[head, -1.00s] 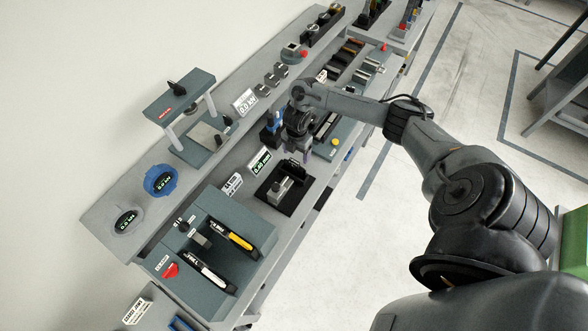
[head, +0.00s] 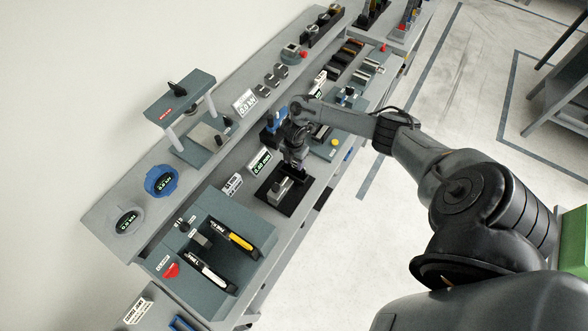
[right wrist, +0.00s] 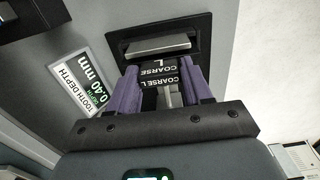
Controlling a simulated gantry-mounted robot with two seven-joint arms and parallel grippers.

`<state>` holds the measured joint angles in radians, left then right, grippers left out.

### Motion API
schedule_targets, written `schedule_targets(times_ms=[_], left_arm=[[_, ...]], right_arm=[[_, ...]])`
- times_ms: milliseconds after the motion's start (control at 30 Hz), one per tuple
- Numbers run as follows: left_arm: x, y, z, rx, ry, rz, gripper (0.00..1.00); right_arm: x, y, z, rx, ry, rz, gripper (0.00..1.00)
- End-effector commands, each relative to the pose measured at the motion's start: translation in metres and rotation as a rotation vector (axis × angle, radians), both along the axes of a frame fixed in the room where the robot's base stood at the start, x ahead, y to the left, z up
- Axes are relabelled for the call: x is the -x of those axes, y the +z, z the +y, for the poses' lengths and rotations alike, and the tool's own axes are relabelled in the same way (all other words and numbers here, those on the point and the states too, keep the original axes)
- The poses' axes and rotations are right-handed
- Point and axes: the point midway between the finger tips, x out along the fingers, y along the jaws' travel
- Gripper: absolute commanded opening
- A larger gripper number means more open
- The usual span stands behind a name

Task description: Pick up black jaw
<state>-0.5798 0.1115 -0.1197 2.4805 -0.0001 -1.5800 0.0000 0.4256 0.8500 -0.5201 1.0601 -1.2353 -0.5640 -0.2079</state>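The black jaw (right wrist: 158,78) shows in the right wrist view as black blocks with white "COARSE L" lettering. It stands at a black tray (right wrist: 201,28), in front of a grey metal block (right wrist: 158,45). My right gripper (right wrist: 160,82) has its two purple fingers on either side of the jaw. The fingers are spread about the jaw's width; whether they press on it is not clear. In the head view my right gripper (head: 296,168) is low over the far end of the black tray (head: 290,208) and hides most of the jaw. My left gripper is not in view.
A "tooth depth 0.40 mm" display (head: 260,162) stands close beside the tray, also in the right wrist view (right wrist: 82,82). A grey fixture with a yellow-handled tool (head: 232,237) is nearer. Blue parts (head: 270,132) stand behind the gripper. The bench's right edge is close.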

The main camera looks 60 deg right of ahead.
Motion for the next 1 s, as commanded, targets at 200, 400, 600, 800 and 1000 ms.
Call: schedule_targets(times_ms=[200,400,600,800,1000], left_arm=[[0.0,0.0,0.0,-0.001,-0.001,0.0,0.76],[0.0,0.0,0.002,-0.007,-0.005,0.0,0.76],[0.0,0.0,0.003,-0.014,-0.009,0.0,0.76],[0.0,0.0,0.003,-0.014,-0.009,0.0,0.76],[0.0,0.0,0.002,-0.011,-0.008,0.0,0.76]], right_arm=[[0.0,0.0,0.0,0.0,0.0,0.0,0.15],[0.0,0.0,0.0,0.0,0.0,0.0,0.0],[-0.001,0.002,0.0,0.0,0.0,-0.003,0.0],[-0.001,0.003,0.0,0.0,0.0,-0.003,0.0],[-0.002,0.016,-0.001,-0.001,0.001,-0.006,0.0]])
